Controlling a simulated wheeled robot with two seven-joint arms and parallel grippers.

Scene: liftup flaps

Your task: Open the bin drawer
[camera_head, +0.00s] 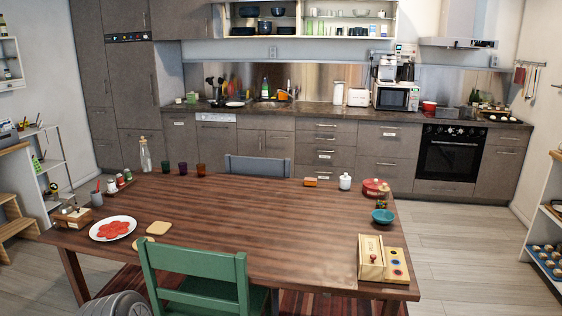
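A row of grey-brown lower cabinets (265,146) runs along the back wall, with drawers and doors that all look shut. Several fronts carry small white labels, too small to read. These include a front at the left (179,135), the middle drawer stack (325,148) and a wide drawer (389,141) left of the oven. I cannot tell which one is the bin drawer. Neither of my grippers is in view.
A long wooden table (270,215) stands between me and the cabinets, with dishes and a wooden box (371,258) on it. A green chair (200,275) is in front, a grey chair (258,166) behind. Open floor (460,240) lies to the right, before the oven (449,155).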

